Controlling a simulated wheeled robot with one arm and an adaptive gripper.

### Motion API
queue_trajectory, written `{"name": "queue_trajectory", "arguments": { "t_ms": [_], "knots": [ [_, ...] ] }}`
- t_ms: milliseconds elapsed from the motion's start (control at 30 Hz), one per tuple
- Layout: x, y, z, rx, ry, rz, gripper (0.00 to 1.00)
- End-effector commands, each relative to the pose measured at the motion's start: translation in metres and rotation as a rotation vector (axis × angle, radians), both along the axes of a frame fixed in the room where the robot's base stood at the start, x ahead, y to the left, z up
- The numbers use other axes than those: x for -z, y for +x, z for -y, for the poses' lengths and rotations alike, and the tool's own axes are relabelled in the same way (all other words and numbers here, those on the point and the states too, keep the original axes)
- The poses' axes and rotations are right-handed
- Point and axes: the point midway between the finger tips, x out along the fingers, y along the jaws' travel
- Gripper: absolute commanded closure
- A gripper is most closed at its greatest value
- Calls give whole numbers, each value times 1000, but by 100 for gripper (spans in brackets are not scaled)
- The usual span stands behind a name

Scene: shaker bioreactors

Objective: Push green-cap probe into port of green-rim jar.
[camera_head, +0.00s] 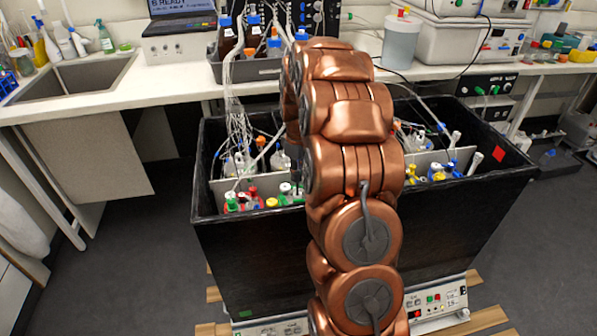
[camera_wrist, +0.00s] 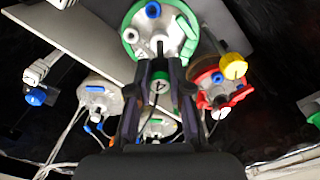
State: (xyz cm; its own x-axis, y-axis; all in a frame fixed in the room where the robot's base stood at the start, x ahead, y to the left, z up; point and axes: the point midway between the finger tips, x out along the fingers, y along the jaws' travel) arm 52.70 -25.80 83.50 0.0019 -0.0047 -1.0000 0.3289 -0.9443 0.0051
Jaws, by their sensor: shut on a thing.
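The green-rim jar (camera_wrist: 190,30) is at the top middle of the wrist view. Its grey lid carries a blue cap (camera_wrist: 153,10) and a dark spot near the fingertips. My gripper (camera_wrist: 160,76) is shut on the green-cap probe (camera_wrist: 160,103), whose green part shows between the two dark fingers. The fingertips overlap the near edge of the lid in the picture. The probe's lower end is hidden, so I cannot tell whether it is in the port. In the head view my copper arm hides the gripper and probe.
A red-rim jar (camera_wrist: 240,94) with a yellow-cap probe (camera_wrist: 233,66) sits close to the right. A grey jar (camera_wrist: 97,97) with blue fittings is at left. Tubes cross below. The black bin's wall (camera_head: 250,255) encloses the jars, and a grey divider (camera_wrist: 82,38) runs behind.

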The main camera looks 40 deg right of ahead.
Motion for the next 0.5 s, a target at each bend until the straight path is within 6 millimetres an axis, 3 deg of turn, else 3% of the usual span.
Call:
{"name": "queue_trajectory", "arguments": {
  "t_ms": [500],
  "knots": [
    [7,0,0,0,0,0,100]
  ]
}}
